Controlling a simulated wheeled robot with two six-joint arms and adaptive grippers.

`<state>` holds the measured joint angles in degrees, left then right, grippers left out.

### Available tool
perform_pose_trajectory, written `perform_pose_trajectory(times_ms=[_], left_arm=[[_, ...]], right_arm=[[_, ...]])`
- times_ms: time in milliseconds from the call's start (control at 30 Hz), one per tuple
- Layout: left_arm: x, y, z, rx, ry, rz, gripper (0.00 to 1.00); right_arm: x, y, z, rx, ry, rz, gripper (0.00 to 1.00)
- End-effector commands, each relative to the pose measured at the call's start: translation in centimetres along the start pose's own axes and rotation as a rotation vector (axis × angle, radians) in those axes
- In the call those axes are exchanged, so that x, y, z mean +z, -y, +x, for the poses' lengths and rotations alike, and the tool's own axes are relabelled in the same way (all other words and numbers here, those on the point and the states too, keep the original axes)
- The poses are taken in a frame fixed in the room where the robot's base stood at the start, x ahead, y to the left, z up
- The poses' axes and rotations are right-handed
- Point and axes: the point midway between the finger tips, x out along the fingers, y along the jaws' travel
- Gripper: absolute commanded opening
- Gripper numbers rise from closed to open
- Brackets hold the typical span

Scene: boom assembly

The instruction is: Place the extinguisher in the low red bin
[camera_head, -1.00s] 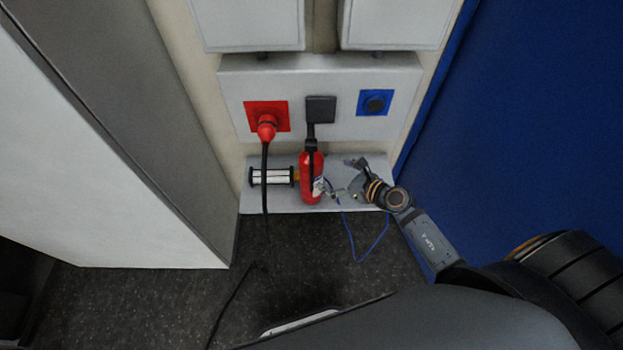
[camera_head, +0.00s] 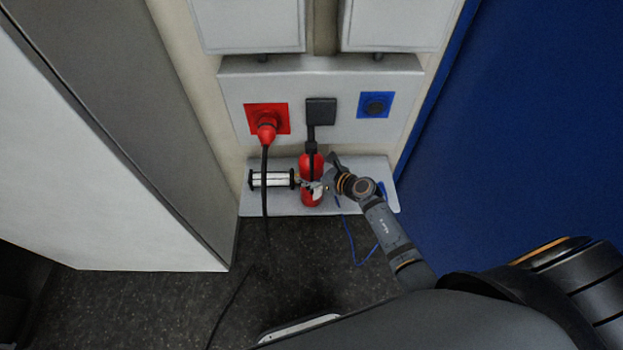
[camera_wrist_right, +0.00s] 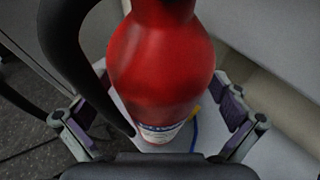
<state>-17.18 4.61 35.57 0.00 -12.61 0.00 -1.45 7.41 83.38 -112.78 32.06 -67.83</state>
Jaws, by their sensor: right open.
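The red extinguisher (camera_head: 311,165) stands upright on the low grey shelf against the wall, with its black hose and handle at the top. My right gripper (camera_head: 318,187) has come in from the right and is at the extinguisher's body. In the right wrist view the extinguisher (camera_wrist_right: 162,65) fills the middle, between the two spread fingers of the open right gripper (camera_wrist_right: 165,115). The black hose runs down its left side in that view. I cannot tell whether the fingers touch it. No low red bin shows. My left gripper is not in view.
A white cylinder with black ends (camera_head: 271,179) lies left of the extinguisher on the shelf (camera_head: 355,205). A red plug (camera_head: 266,127) with a black cable hangs in front. A blue cable (camera_head: 353,247) droops below the shelf. A blue panel (camera_head: 520,130) stands at right.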

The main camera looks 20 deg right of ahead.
Motion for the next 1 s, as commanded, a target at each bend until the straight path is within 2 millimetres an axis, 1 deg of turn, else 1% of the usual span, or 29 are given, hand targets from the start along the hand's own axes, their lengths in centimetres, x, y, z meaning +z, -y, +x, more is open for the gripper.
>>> perform_pose_trajectory(times_ms=[33, 67, 667, 700, 1000], left_arm=[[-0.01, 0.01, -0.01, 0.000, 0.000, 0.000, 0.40], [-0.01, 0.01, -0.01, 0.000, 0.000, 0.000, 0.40], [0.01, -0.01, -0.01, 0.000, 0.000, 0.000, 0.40], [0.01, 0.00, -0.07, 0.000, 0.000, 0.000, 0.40], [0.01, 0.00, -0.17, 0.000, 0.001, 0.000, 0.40]], right_arm=[[0.01, 0.00, -0.02, 0.000, 0.000, 0.000, 0.99], [0.01, 0.00, -0.02, 0.000, 0.000, 0.000, 0.95], [0.00, 0.01, -0.05, 0.000, 0.000, 0.000, 0.13], [0.68, 0.13, -0.03, -0.003, 0.011, -0.002, 0.10], [0.86, 0.12, -0.13, -0.003, 0.011, -0.003, 0.10]])
